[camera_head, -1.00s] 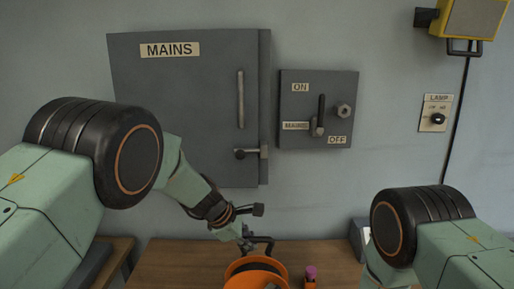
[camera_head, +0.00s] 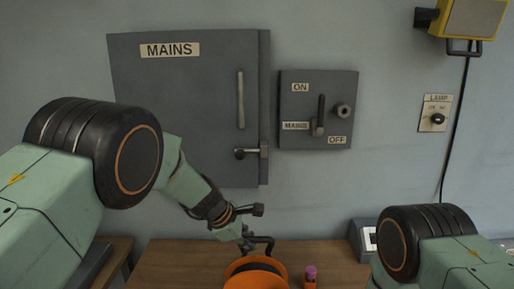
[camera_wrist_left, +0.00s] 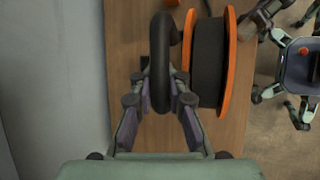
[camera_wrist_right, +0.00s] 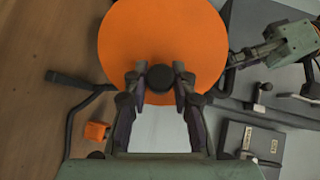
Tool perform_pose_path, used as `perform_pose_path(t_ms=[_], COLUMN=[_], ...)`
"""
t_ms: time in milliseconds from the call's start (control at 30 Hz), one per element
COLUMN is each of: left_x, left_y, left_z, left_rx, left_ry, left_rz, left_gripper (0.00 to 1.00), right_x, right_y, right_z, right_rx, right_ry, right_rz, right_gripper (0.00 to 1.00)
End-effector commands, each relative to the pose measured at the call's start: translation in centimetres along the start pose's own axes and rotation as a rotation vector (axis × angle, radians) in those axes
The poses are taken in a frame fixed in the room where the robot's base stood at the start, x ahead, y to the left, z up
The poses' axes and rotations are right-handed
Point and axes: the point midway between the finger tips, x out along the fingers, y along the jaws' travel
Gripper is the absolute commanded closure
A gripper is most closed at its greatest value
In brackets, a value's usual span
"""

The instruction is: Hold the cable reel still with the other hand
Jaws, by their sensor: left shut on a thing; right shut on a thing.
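The cable reel (camera_head: 237,282) stands at the bottom of the head view, with orange rims and a dark drum, partly cut off. The left wrist view shows its orange flange (camera_wrist_left: 228,62) and dark winding. My left gripper (camera_head: 246,240) is shut on the reel's black bar handle (camera_wrist_left: 161,60), left of the drum in its wrist view. My right gripper (camera_wrist_right: 160,82) is shut on a round black knob (camera_wrist_right: 161,76) in front of the orange disc face (camera_wrist_right: 150,30). The right gripper is out of the head view. The reel's lower part is hidden.
The reel is on a wooden bench (camera_head: 180,262). A small orange piece with a purple top (camera_head: 311,274) stands beside it. A grey box (camera_head: 362,240) is partly behind my right arm. A mains cabinet (camera_head: 185,110) and switch box (camera_head: 318,105) are on the wall.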

Motion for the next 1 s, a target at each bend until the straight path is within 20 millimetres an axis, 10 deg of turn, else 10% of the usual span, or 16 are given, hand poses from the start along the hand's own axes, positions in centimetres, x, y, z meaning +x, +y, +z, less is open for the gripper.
perform_pose_path(t_ms=[400, 767, 1000], left_x=[0.6, 0.6, 0.6], left_y=[-0.9, -0.9, -0.9], left_z=[-0.4, -0.4, -0.4], left_rx=[-0.003, -0.003, -0.003], left_ry=[0.004, 0.004, 0.004], left_rz=[-0.019, -0.019, -0.019], left_gripper=[1.00, 1.00, 1.00], right_x=[0.0, -0.3, -4.2], right_y=[0.0, 0.0, 0.0], right_z=[0.0, 0.0, -0.1], right_rx=[0.000, 0.000, 0.002], right_ry=[-0.001, 0.000, 0.004], right_rz=[0.000, -0.001, 0.001], right_gripper=[0.48, 0.48, 0.48])
